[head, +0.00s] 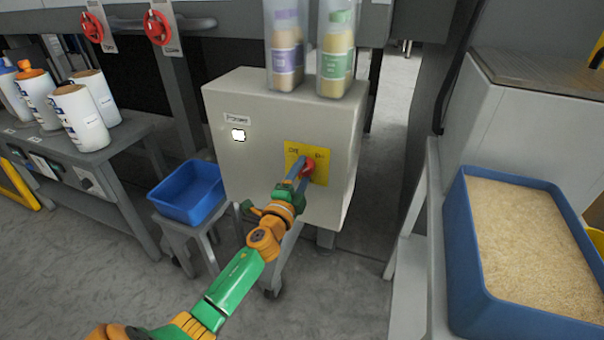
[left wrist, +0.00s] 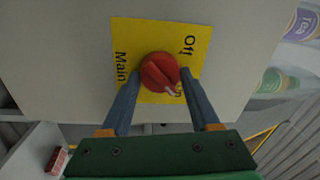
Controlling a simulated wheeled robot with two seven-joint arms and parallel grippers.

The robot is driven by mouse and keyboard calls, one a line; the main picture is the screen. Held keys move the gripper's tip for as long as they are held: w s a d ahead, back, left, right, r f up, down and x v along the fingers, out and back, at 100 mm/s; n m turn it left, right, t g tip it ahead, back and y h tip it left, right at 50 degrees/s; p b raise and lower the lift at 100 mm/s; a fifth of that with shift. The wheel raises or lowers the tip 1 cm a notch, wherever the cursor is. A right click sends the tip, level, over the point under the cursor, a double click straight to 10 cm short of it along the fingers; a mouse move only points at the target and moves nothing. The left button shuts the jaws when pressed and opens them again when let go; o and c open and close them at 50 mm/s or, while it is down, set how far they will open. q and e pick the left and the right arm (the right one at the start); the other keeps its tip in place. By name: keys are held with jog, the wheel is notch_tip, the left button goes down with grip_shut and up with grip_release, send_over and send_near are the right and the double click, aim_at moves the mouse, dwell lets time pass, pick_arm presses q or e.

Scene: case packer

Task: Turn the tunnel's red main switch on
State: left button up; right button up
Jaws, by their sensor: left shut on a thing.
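The red main switch (head: 308,167) is a round knob on a yellow plate (head: 321,154) on the front of the pale grey cabinet (head: 268,115). In the left wrist view the red knob (left wrist: 159,70) sits between my left gripper's fingers (left wrist: 160,77), which are shut on its sides. The knob's pale pointer is turned toward the lower right there, beside a partly hidden label. "Off" and "Main" are readable on the yellow plate (left wrist: 140,35). In the head view my left gripper (head: 301,168) hides part of the plate. My right gripper is not in view.
A white lamp (head: 238,135) glows under the "Power" label. Two bottles (head: 285,45) (head: 336,50) stand on the cabinet. A blue bin (head: 188,193) sits on a stool at left. A blue tub of grain (head: 475,285) is at right. Two red handwheels (head: 92,27) (head: 157,27) hang at upper left.

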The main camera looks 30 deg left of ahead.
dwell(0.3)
pick_arm(q)
jog(key=o, duration=1.4)
jog(key=shift+c, duration=0.2)
jog(key=shift+s+f, duration=0.1)
jog(key=shift+s, duration=0.2)
jog(key=v, duration=0.6)
jog(key=shift+s, duration=0.25)
jog(key=shift+d, duration=0.15)
